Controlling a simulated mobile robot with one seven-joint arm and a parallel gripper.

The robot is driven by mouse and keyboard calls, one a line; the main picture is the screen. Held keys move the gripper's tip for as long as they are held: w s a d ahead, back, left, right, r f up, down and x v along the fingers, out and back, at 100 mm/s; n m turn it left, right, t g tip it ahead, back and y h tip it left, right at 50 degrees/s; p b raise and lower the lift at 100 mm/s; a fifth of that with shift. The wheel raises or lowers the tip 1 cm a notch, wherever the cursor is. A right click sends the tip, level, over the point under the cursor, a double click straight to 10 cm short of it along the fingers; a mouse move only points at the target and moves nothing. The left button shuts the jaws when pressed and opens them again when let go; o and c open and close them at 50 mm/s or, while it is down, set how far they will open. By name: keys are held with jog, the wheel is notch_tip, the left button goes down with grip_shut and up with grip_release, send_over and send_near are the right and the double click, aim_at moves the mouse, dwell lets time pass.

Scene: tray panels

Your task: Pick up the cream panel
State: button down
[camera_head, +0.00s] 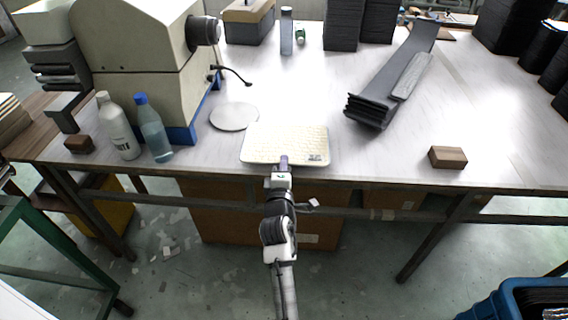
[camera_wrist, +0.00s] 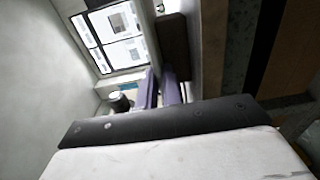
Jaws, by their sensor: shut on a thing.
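The cream panel (camera_head: 286,143) is a flat, rounded rectangle with a small dark mark near its front right corner. It appears level at the table's front edge in the head view; I cannot tell whether it touches the table. My gripper (camera_head: 284,162) is at the middle of its front edge, with the jaws shut on it. In the wrist view the purple fingers (camera_wrist: 160,90) show close together, and a dark brown shape lies beyond their tips. I cannot make out the panel clearly there.
A round pale disc (camera_head: 234,116) lies behind the panel to the left. A white bottle (camera_head: 118,127) and a blue-capped bottle (camera_head: 153,130) stand further left by a machine (camera_head: 140,55). A wooden block (camera_head: 447,157) and a dark chute (camera_head: 393,82) are right.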

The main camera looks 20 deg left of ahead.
notch_tip(320, 180, up, 3)
jog(key=p, duration=0.3)
jog(key=shift+f, duration=0.25)
jog(key=s+d+r+p, duration=0.2)
jog(key=s+r, duration=0.2)
jog(key=s, duration=0.3)
jog(key=shift+s, duration=0.35)
jog(key=shift+d, duration=0.1)
